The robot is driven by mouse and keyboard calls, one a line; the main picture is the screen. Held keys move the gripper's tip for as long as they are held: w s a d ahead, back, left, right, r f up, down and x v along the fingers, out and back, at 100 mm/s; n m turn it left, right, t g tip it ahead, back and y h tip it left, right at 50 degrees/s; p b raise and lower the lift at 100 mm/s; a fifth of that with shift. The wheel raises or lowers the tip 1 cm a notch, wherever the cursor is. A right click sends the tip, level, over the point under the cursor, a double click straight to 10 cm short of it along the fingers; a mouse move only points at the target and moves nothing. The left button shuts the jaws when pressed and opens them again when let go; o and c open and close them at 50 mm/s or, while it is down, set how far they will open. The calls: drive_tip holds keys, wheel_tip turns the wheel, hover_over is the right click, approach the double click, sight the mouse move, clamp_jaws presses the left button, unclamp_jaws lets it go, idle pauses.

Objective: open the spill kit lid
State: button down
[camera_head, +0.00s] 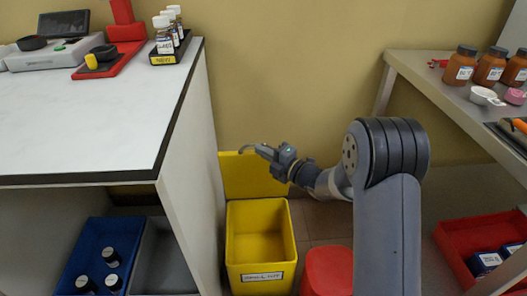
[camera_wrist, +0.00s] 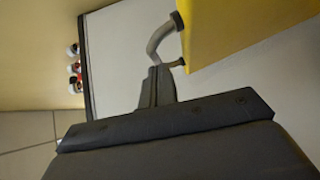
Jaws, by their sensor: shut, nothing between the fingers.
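The yellow spill kit box (camera_head: 261,245) stands on the floor beside the white bench, its label facing forward. Its inside is exposed and looks empty. Its yellow lid (camera_head: 245,175) stands raised, about upright, at the back of the box. The lid also shows in the wrist view (camera_wrist: 245,28), with a curved grey handle (camera_wrist: 158,38) on it. My gripper (camera_head: 262,152) is at the lid's top edge near the handle. In the wrist view the closed fingers (camera_wrist: 157,82) lie just below the handle, with nothing between them. I cannot tell whether they touch it.
The white bench (camera_head: 85,110) rises close on the left, with bottles in a black tray (camera_head: 172,52) on top. A red bin (camera_head: 328,270) stands right of the box. A shelf (camera_head: 440,85) with amber jars is at the right. The wall is close behind the lid.

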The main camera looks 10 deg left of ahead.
drive_tip(key=w+p, duration=0.1)
drive_tip(key=w+r+p, duration=0.1)
drive_tip(key=p, duration=0.1)
drive_tip(key=w+p, duration=0.1)
drive_tip(key=shift+a+r+m+h, duration=0.2)
drive_tip(key=shift+a+m+h, duration=0.15)
drive_tip(key=shift+m+h, duration=0.05)
drive_tip(key=shift+w+a+g+p, duration=0.2)
drive_tip(key=shift+w+g+p, duration=0.1)
drive_tip(key=shift+w+p, duration=0.55)
drive_tip(key=shift+f, duration=0.2)
drive_tip(key=shift+s, duration=0.1)
